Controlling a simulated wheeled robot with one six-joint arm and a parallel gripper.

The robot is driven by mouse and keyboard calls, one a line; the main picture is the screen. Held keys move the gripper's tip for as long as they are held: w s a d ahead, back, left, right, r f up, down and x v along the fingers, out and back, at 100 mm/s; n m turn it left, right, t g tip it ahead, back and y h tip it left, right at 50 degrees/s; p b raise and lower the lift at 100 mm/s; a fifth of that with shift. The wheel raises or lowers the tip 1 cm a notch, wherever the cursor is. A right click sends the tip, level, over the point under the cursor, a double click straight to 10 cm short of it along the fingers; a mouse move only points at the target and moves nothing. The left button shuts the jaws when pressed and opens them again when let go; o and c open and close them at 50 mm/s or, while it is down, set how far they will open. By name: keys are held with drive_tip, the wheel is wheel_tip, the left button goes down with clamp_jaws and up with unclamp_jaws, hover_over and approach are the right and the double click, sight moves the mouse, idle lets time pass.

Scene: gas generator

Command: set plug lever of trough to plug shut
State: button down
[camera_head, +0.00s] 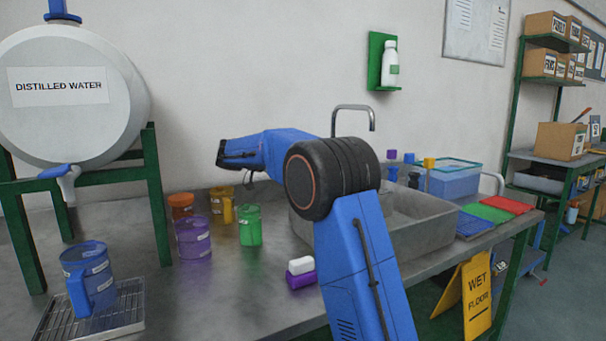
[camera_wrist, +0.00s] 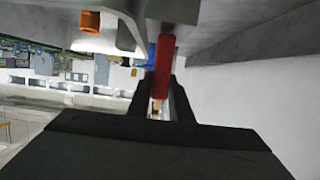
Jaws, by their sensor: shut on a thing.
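The grey trough (camera_head: 425,228) is set in the bench, partly hidden behind my arm in the head view. A red lever (camera_wrist: 162,66) shows in the wrist view, pointing down between the two dark fingers of my gripper (camera_wrist: 158,98). My gripper is shut on this lever. Grey walls are close above and beside it. The lever's far end meets a grey part at the top of the picture. Whether the plug is open or shut cannot be told. My gripper and the lever are not seen in the head view.
Purple (camera_head: 193,238) and green (camera_head: 250,226) jugs stand left of my arm. A blue jug (camera_head: 88,280) is on a drip tray beneath the distilled water tank (camera_head: 75,125). A white and purple block (camera_head: 301,273) lies near my arm. A yellow floor sign (camera_head: 477,295) stands at right.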

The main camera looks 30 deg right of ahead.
drive_tip(key=shift+a, duration=0.15)
idle(0.3)
drive_tip(key=c, duration=1.6)
unclamp_jaws()
drive_tip(key=v, duration=1.7)
drive_tip(key=shift+a+f, duration=0.3)
